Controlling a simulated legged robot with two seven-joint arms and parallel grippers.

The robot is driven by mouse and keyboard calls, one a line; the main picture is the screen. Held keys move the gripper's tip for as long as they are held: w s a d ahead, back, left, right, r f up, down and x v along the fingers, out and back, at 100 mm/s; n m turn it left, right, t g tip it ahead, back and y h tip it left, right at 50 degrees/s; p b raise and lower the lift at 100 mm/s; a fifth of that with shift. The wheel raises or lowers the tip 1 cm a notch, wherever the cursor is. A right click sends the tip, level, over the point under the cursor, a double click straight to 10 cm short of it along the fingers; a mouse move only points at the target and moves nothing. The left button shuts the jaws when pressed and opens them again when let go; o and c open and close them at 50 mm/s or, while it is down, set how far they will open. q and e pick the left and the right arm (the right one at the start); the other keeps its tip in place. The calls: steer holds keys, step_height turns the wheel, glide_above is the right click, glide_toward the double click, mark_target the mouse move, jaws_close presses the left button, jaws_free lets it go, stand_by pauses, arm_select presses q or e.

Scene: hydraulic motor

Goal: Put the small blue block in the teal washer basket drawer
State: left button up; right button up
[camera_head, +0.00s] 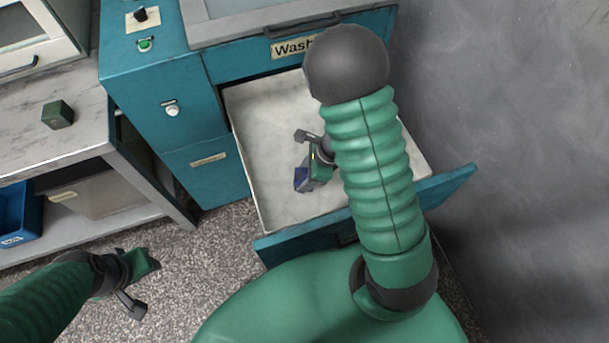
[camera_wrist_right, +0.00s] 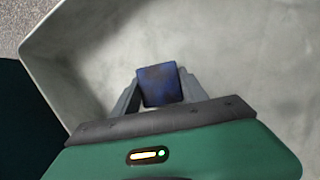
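The small blue block (camera_head: 302,179) is at the fingertips of my right gripper (camera_head: 304,176), inside the outline of the open drawer. In the right wrist view the block (camera_wrist_right: 160,85) sits between the two grey fingers (camera_wrist_right: 159,92), which close on its sides. The teal washer drawer (camera_head: 285,205) is pulled out, with a pale, empty-looking floor. My right arm hides part of its right side. How high the block is above the drawer floor is hard to tell. My left gripper (camera_head: 143,264) is low at the left over the speckled floor; its fingers are not clear.
A dark green block (camera_head: 57,114) lies on the grey counter (camera_head: 25,130) at left. A blue bin (camera_head: 18,222) and a beige bin (camera_head: 105,190) are underneath. The teal washer cabinet (camera_head: 165,95) stands behind the drawer. A grey wall (camera_head: 520,120) is at right.

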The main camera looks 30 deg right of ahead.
steer(key=o, duration=0.4)
steer(key=shift+r+p, duration=0.3)
steer(key=shift+r, duration=0.05)
steer(key=p+v, duration=0.5)
steer(key=v, duration=0.6)
steer(key=a+r+n+h, duration=0.2)
steer(key=a+r+n, duration=0.1)
steer(key=n, duration=0.9)
steer(key=s+a+r+n+h, duration=0.1)
steer(key=a+r+n, duration=0.2)
steer(key=n, duration=1)
steer(key=shift+s+a+h, duration=0.35)
steer(key=shift+a+h, duration=0.05)
steer(key=shift+a, duration=0.7)
